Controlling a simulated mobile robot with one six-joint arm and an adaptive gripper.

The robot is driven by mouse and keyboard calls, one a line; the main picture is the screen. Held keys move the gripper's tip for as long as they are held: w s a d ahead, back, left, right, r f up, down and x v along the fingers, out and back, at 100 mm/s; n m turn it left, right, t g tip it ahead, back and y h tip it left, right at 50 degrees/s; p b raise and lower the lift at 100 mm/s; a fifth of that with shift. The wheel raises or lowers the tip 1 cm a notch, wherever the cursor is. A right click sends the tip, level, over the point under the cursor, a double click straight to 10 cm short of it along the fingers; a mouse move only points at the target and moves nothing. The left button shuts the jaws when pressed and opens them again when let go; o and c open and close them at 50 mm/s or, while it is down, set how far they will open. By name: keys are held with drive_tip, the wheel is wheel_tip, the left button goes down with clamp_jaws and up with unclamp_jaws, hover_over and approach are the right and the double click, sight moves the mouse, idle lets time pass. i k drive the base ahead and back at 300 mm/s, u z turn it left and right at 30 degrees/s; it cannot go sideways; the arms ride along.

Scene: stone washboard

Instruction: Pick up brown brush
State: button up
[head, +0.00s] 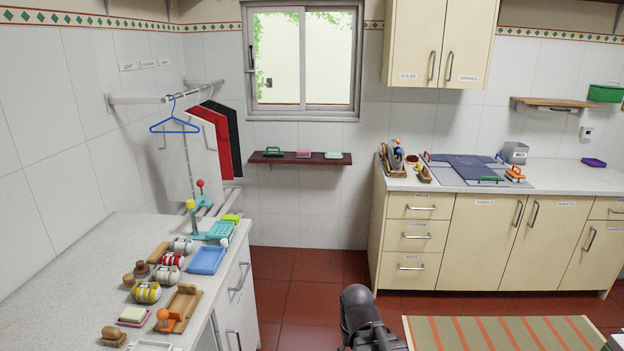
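A brown brush (113,337) with a rounded wooden top and pale bristles stands on the left counter (55,315), near the bottom of the head view. Other small brown wooden pieces (141,269) stand further back on the same counter; at this size I cannot tell whether they are brushes too. A dark part of my arm shows at the bottom middle, over the floor and well to the right of the counter. My gripper's fingers are not visible.
A wall shelf (300,158) holds small items. Red floor lies between the left counter and the cabinets (470,235).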

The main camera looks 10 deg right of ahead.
sight(424, 174)
drive_tip(key=z, duration=0.05)
drive_tip(key=i, duration=2.25)
drive_tip(key=z, duration=0.35)
drive_tip(key=i, duration=1.3)
drive_tip(key=z, duration=0.1)
